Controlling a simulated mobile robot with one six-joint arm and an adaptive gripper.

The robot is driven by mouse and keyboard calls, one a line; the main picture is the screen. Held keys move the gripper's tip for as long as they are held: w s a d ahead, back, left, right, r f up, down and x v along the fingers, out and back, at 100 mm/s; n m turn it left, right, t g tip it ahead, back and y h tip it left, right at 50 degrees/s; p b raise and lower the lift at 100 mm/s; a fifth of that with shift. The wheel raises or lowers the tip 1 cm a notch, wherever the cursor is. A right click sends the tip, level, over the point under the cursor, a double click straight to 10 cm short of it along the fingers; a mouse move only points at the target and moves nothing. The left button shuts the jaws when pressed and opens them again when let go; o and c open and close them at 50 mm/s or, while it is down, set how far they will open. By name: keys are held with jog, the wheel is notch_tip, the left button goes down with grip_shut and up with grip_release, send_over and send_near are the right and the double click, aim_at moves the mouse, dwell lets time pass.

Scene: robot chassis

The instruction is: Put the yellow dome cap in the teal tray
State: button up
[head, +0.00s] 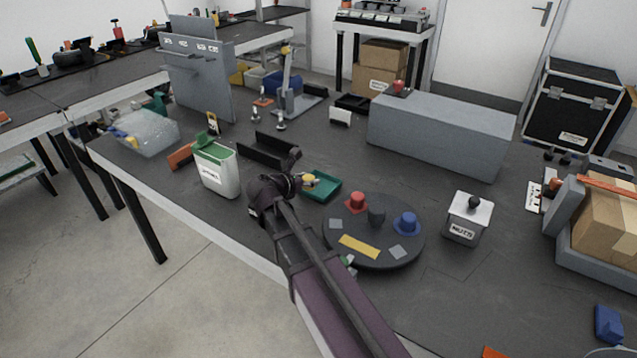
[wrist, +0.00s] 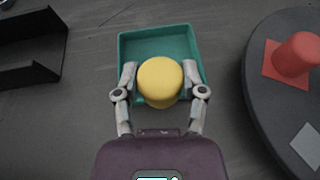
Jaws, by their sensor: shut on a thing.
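The yellow dome cap (wrist: 160,80) is held between the two fingers of my gripper (wrist: 162,88) in the wrist view. In the head view the cap (head: 309,179) shows small at the end of my gripper (head: 304,183). The teal tray (wrist: 157,34) lies behind the cap in the wrist view, and the cap overlaps its middle and near part. In the head view the tray (head: 328,192) sits on the dark table, just right of my gripper. I cannot tell how high the cap is above the tray floor.
A round dark turntable (head: 372,258) with a red cap (head: 357,201) and a blue cap (head: 407,222) stands right of the tray. A white bin (head: 216,168) stands to the left. Bare table lies behind the turntable.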

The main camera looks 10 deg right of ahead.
jog(key=w+d, duration=0.3)
jog(key=d, duration=0.1)
jog(key=shift+w+f, duration=0.25)
jog(key=shift+f+b, duration=0.1)
jog(key=shift+b, duration=0.25)
jog(key=shift+a+f+b, duration=0.1)
jog(key=shift+f+b, duration=1.55)
jog(key=shift+f, duration=0.2)
jog(key=o, duration=0.9)
jog(key=shift+o, duration=0.2)
jog(key=shift+r, duration=0.2)
